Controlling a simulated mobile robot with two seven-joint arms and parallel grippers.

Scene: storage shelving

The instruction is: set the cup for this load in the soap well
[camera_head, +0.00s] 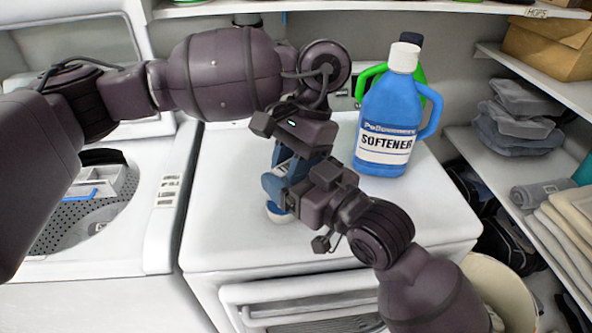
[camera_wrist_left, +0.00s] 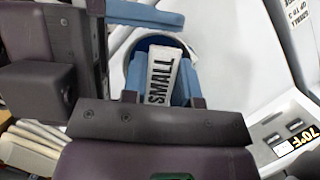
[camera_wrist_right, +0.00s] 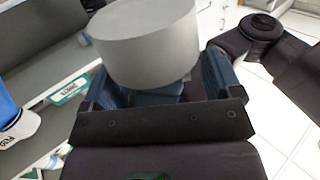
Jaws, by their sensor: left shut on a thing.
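The cup (camera_head: 279,214) shows as a small pale rounded piece below the two grippers in the head view. In the left wrist view a white strip marked SMALL (camera_wrist_left: 162,75) lies between the blue fingers, with a dark blue round shape behind it. My left gripper (camera_head: 287,172) is shut on this cup. My right gripper (camera_wrist_right: 160,88) is close beside it, fingers spread apart, with a pale grey cylinder (camera_wrist_right: 145,42) in front of them; contact is unclear. A white and blue tray-like well (camera_head: 100,187) sits in the open washer (camera_head: 160,225) at left.
A blue softener bottle (camera_head: 388,115) stands on the white machine top (camera_head: 225,185), with a green container (camera_head: 372,75) behind it. Shelves with folded cloths (camera_head: 515,125) and a cardboard box (camera_head: 552,45) are at right. The machine's front top is clear.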

